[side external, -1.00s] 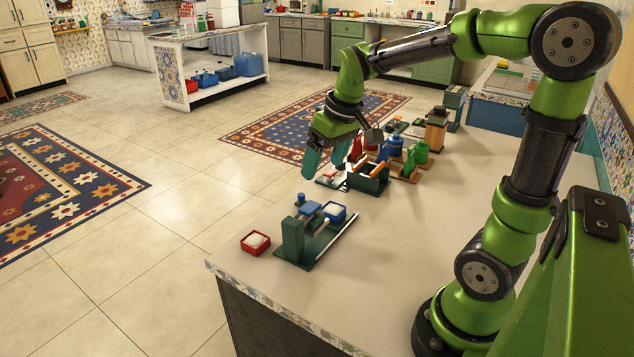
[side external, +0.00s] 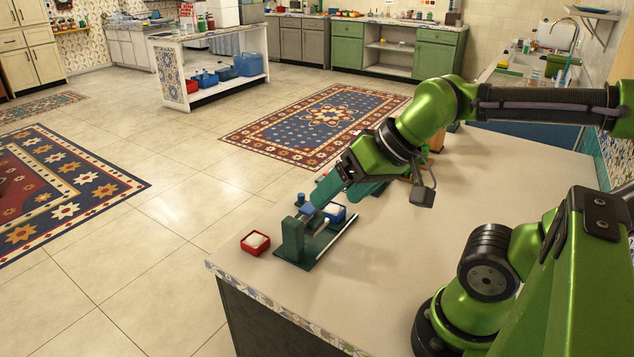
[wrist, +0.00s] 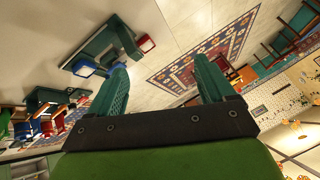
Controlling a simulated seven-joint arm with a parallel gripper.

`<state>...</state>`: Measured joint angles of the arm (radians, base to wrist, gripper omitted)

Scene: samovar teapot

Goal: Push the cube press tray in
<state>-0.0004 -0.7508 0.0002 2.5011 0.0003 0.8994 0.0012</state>
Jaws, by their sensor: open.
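The cube press (side external: 297,240) is a dark green frame on a green base, near the front left edge of the counter. Its blue-rimmed tray (side external: 335,214) with a white block stands at the far side of the base. In the wrist view the press (wrist: 107,38) and the blue tray (wrist: 84,68) are upper left of my fingers. My gripper (side external: 330,199) is open, with teal fingers above and behind the press and tray. They partly cover the press top. In the wrist view my gripper (wrist: 162,65) has nothing between its fingers; contact with the tray cannot be told.
A small red tray with white contents (side external: 256,243) sits left of the press, near the counter edge. It also shows in the wrist view (wrist: 146,43). Several coloured items (wrist: 50,120) stand farther back, mostly hidden by my arm in the side view. The counter (side external: 400,250) is clear to the right.

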